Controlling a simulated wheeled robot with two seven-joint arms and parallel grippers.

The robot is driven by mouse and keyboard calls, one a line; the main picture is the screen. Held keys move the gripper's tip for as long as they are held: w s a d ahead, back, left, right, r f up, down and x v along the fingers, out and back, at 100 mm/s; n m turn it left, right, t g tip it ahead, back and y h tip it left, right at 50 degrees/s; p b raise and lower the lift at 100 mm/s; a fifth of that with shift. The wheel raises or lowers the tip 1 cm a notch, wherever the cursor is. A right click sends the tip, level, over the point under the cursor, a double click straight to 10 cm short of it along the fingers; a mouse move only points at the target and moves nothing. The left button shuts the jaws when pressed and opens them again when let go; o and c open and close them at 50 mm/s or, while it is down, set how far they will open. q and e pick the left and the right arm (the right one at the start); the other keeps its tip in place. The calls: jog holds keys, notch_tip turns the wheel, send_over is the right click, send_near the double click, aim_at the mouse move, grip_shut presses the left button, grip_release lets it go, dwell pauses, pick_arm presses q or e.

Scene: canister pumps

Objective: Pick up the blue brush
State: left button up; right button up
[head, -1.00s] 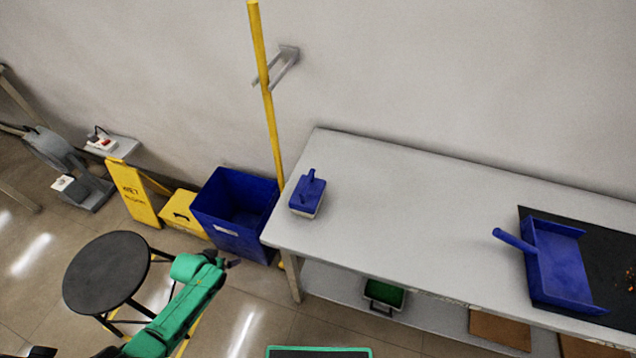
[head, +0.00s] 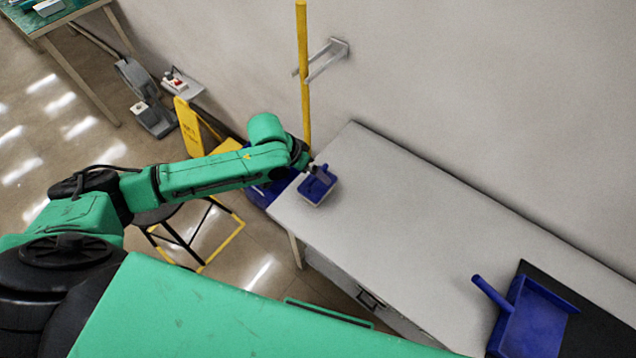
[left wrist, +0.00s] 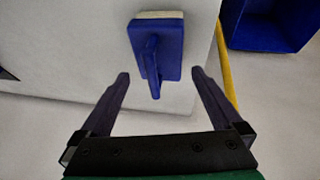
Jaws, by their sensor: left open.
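The blue brush (head: 318,186), a blue block with a raised handle and a pale underside, sits on the grey table (head: 400,230) near its left end. It also shows in the left wrist view (left wrist: 168,50), with its handle pointing between my fingers. My left gripper (left wrist: 162,82) is open and empty, its dark fingers on either side of the handle's end as seen in that view. In the head view my left gripper (head: 312,170) is at the brush, partly hidden by the arm; contact cannot be told. My right gripper is not in view.
A blue dustpan (head: 530,320) lies on a black mat (head: 600,325) at the table's right. A yellow pole (head: 303,80) stands by a wall bracket at the left end. A blue bin (left wrist: 270,25) is beside the table. The table's middle is clear.

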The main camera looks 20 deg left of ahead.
aim_at(318, 180)
pick_arm(q)
jog(key=p+x, duration=0.1)
jog(key=x, duration=0.3)
jog(key=shift+s+d+f, duration=0.15)
jog(key=shift+d+f, duration=0.05)
jog(key=shift+f, duration=0.4)
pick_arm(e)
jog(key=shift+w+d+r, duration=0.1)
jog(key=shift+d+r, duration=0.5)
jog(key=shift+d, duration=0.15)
pick_arm(q)
jog(key=c, duration=1.1)
jog(key=shift+r, duration=0.25)
notch_tip(318, 180, up, 20)
jog(key=shift+f+b, duration=0.2)
jog(key=shift+b, duration=0.7)
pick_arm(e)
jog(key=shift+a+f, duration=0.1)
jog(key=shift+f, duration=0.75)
